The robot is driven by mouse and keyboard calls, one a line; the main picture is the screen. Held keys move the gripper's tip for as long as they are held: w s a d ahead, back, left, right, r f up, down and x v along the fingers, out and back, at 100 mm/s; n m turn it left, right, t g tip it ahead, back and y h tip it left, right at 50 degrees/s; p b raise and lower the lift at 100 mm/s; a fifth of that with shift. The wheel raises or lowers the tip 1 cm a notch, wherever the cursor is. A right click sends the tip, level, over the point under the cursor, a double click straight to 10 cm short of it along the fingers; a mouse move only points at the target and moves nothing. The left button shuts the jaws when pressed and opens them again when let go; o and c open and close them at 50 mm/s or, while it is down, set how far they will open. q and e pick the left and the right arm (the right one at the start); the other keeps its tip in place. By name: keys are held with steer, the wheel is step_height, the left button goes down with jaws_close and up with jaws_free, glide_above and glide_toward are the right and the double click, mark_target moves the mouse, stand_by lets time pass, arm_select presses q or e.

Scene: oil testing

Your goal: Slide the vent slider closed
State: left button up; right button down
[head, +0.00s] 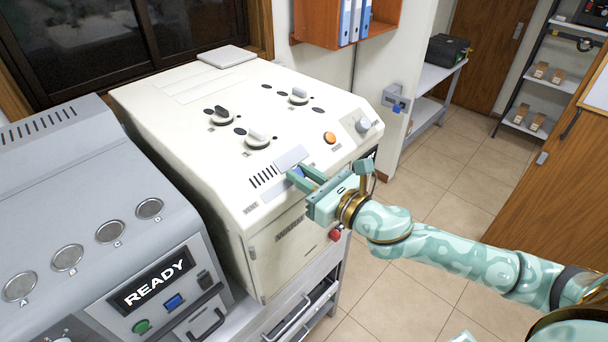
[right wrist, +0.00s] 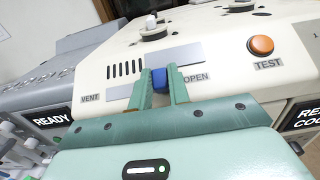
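The vent slider's blue knob (right wrist: 159,77) sits between the two fingertips of my right gripper (right wrist: 162,84) in the right wrist view, with a finger against each side. The knob also shows partly in the head view (head: 297,173), behind my right gripper (head: 305,178). The slider's grey plate (head: 291,158) lies beside the dark vent slots (head: 264,177), which are uncovered to its left. The knob stands near the OPEN label (right wrist: 196,77); the VENT label (right wrist: 90,98) is at the left.
The slider is on the sloped front of a cream machine (head: 180,105) with several knobs on top. An orange TEST button (right wrist: 262,45) is to the right of the slider. A grey machine with a READY display (head: 152,280) stands at the left.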

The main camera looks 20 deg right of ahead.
mark_target(258, 184)
steer(key=a+p, duration=0.1)
steer(key=a, duration=0.1)
steer(key=s+a+p, duration=0.1)
steer(key=a, duration=0.1)
steer(key=s+a+p, duration=0.1)
steer(key=a, duration=0.1)
steer(key=shift+s+a+r, duration=0.1)
steer(key=shift+s, duration=0.15)
steer(key=shift+s+a, duration=0.2)
steer(key=shift+a, duration=0.1)
steer(key=shift+d, duration=0.1)
steer(key=c, duration=1.6)
jaws_free()
steer(key=shift+o, duration=1.4)
steer(key=shift+a, duration=0.2)
steer(key=shift+d, duration=0.15)
